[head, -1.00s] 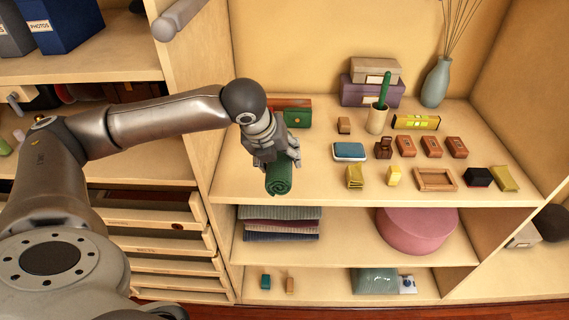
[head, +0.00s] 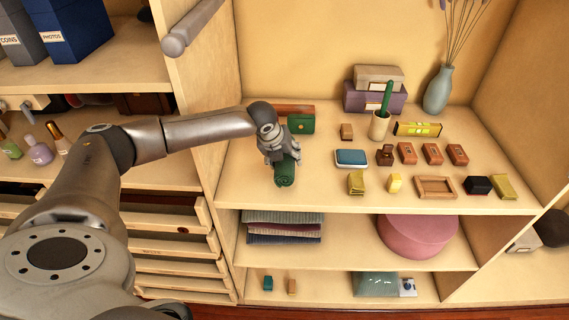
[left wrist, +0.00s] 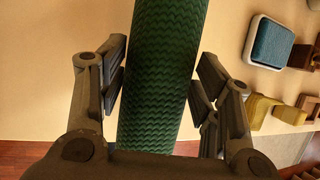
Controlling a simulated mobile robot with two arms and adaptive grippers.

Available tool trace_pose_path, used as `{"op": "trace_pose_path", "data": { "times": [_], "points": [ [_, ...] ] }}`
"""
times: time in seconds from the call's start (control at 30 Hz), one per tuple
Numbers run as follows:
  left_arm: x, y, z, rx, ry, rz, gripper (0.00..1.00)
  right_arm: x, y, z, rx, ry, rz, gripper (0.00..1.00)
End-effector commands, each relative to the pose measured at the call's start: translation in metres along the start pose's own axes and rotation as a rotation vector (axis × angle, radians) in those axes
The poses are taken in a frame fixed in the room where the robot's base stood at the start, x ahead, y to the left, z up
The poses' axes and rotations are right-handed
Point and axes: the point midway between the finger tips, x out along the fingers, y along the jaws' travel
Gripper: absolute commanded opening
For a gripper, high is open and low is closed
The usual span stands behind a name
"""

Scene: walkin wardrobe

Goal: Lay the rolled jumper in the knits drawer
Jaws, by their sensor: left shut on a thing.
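The rolled jumper (head: 285,174) is a dark green knitted roll on or just above the wide shelf at centre. My left gripper (head: 281,157) is over it and shut on it. In the left wrist view the roll (left wrist: 162,75) runs lengthwise between the two fingers, its ribbed knit showing. I cannot tell from the frames whether the roll touches the shelf. A stack of drawers (head: 172,247) is at the lower left, partly hidden by my left arm. Their labels are too small to read, so I cannot tell which is the knits drawer. My right gripper is not in view.
The shelf (head: 245,185) holds a green box (head: 301,123), a blue-topped tin (head: 351,157), a beige cup (head: 379,126) and several small boxes to the right. Folded cloths (head: 285,228) and a pink round box (head: 418,234) are below. A rail (head: 192,27) juts out above my forearm.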

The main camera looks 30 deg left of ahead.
Motion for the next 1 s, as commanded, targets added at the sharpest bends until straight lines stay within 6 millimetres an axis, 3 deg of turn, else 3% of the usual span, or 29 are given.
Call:
{"op": "trace_pose_path", "data": {
  "times": [0.23,0.6,0.63,0.7,0.8,1.0],
  "points": [
    [0.026,0.007,-0.009,0.000,0.000,0.001,0.28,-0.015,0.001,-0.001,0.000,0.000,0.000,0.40],
    [0.032,0.009,-0.012,0.000,0.000,0.000,0.28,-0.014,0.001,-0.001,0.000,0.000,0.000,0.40],
    [0.033,0.009,-0.012,0.000,0.001,0.001,0.60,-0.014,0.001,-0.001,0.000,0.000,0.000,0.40],
    [0.032,0.009,-0.012,0.000,0.000,0.001,0.69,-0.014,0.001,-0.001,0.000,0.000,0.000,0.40],
    [0.032,0.009,-0.012,0.000,0.000,0.001,0.80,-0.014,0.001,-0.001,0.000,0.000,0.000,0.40],
    [0.032,0.009,-0.012,0.000,0.000,0.001,0.80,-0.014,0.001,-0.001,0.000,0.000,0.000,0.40]
  ]
}}
